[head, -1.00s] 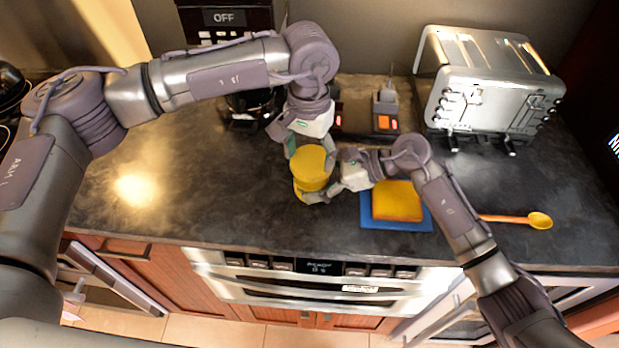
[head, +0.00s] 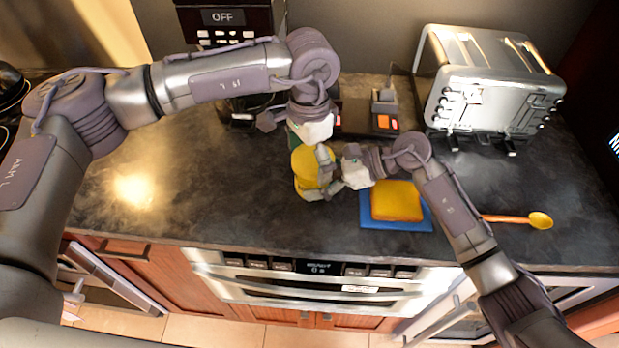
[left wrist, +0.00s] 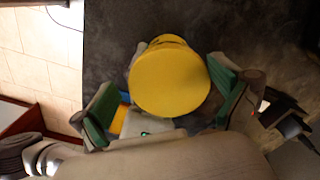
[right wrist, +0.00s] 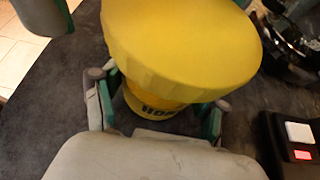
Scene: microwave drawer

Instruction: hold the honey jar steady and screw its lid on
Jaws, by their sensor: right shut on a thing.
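The honey jar (right wrist: 150,106) stands upright on the counter, with printed letters partly visible in the right wrist view. Its wide yellow lid (head: 305,160) sits on top; how tightly it is seated I cannot tell. My right gripper (head: 330,182) is shut on the jar's body from the right, below the lid. My left gripper (left wrist: 168,76) is above the lid, pointing down, its fingers spread on opposite sides of the lid (left wrist: 170,80). The fingers look open, with a small gap at the left one. In the head view its far finger is hidden.
A blue board (head: 395,225) with a yellow-orange block (head: 397,201) lies right of the jar, close to my right gripper. A toaster (head: 490,85) stands at the back right, and a spoon (head: 520,219) lies at right. The counter left of the jar is clear.

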